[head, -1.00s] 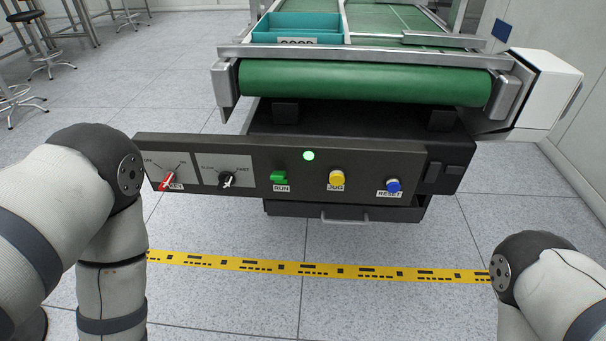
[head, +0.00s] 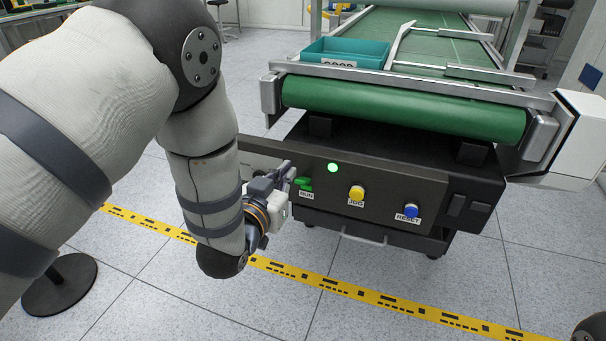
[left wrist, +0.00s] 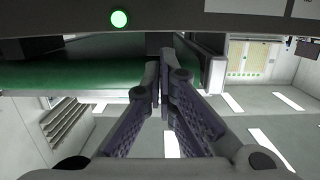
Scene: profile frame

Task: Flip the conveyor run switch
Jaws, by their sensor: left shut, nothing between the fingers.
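The left wrist view, which looks upside down, shows the closed fingers of the left gripper (left wrist: 160,72) below the panel's strip (left wrist: 60,22); the switch does not show there. A lit green lamp (head: 333,168) sits above the switch and also shows in the left wrist view (left wrist: 119,18). My right gripper is out of view.
A yellow JOG button (head: 356,193) and a blue RESET button (head: 411,210) sit right of the switch. The green conveyor belt (head: 400,109) with a teal bin (head: 345,49) is above. Yellow tape (head: 350,287) crosses the floor.

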